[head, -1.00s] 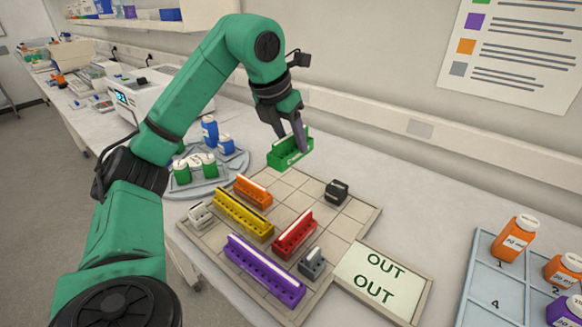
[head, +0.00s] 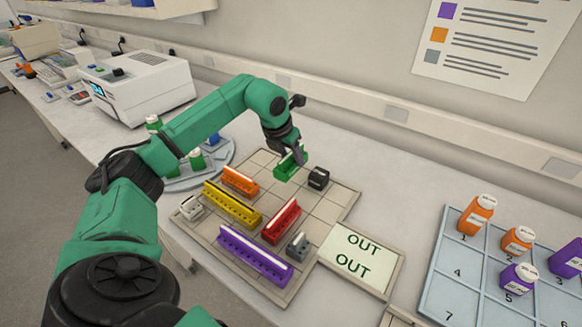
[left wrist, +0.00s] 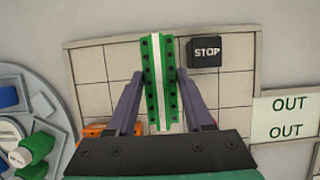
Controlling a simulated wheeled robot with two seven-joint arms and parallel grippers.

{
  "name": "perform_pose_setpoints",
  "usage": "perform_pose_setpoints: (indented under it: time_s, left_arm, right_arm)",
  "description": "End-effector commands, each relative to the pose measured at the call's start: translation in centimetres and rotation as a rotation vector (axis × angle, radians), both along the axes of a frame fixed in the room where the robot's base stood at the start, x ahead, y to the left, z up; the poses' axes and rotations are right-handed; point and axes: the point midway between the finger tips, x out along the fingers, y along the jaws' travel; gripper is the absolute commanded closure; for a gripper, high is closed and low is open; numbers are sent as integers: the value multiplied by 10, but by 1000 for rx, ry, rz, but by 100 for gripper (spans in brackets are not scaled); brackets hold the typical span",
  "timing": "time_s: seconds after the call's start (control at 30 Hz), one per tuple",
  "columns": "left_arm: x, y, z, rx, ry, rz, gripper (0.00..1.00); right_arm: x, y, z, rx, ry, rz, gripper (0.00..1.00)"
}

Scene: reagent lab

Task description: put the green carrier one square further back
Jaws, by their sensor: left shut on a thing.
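The green carrier (head: 289,164) is held by my left gripper (head: 295,150), which is shut on it, over the back part of the gridded board (head: 325,208). In the left wrist view the carrier (left wrist: 160,85) lies lengthwise between the two fingers (left wrist: 163,103), with board squares showing on both sides. It looks raised above the board, but the gap is hard to judge. The black STOP block (head: 318,178) sits just right of it and also shows in the left wrist view (left wrist: 204,52). My right gripper is not in view.
An OUT plate (head: 361,257) adjoins the right side. A round bottle tray (head: 228,152) stands left.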

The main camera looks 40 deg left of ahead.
Motion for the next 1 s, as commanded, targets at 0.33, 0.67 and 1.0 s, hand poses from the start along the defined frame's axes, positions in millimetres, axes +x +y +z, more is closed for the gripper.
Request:
perform_pose_setpoints:
  time_s: [0.33, 0.67, 1.0]
  left_arm:
    - [0, 0, -47, -1, -2, 1, 100]
    - [0, 0, -50, 0, -1, 0, 29]
    - [0, 0, -48, 0, -1, 0, 18]
  right_arm:
    - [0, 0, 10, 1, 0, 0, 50]
    - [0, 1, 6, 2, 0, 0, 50]
    - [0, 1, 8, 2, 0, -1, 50]
